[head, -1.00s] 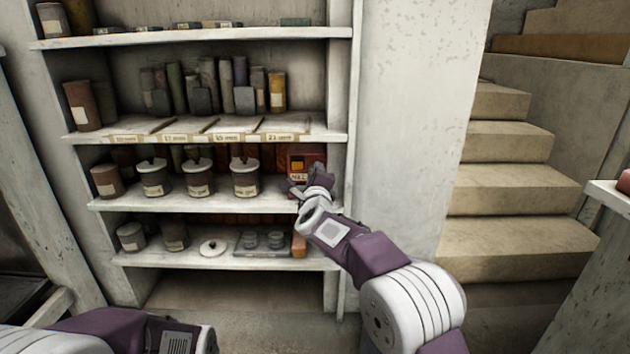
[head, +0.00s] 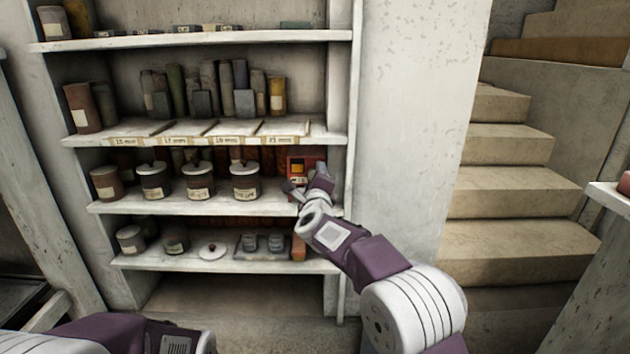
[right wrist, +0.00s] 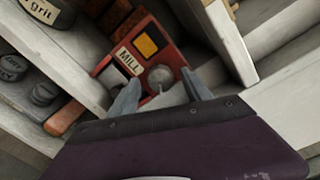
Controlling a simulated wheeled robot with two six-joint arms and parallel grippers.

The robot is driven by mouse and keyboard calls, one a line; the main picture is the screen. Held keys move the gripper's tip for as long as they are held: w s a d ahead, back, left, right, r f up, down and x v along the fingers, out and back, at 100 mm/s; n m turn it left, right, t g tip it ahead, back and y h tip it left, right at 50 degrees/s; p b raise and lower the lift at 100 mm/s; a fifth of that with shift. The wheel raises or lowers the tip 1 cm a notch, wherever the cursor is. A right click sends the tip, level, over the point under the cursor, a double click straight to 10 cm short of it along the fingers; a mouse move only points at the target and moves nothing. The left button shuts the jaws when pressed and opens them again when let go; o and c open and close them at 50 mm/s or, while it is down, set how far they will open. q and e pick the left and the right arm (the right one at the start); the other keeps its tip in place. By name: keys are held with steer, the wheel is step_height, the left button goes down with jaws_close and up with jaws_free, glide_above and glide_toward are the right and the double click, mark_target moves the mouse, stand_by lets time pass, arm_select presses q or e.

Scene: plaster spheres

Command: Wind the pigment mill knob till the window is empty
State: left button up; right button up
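The red pigment mill (head: 313,162) stands at the right end of a shelf. It also shows in the right wrist view (right wrist: 176,57), with a MILL label (right wrist: 128,60). Its window (right wrist: 148,44) shows orange-yellow inside a dark frame, so it is not empty. The round grey knob (right wrist: 160,77) sits below the window. My right gripper (right wrist: 159,78) is open, with one finger on each side of the knob and a visible gap on both sides. In the head view, my right gripper (head: 308,188) covers the mill's lower part. My left gripper is out of view.
Lidded jars (head: 199,181) stand left of the mill on the same shelf (head: 160,207). The shelf unit's upright (head: 340,110) is close on the right. The shelf below holds a tray (head: 240,250) with small weights and a reddish block (head: 299,247). Stone steps (head: 510,190) lie further right.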

steer(key=s+p, duration=0.1)
steer(key=s, duration=0.8)
steer(key=shift+r+p, duration=0.15)
steer(key=shift+p, duration=0.25)
steer(key=shift+d, duration=0.1)
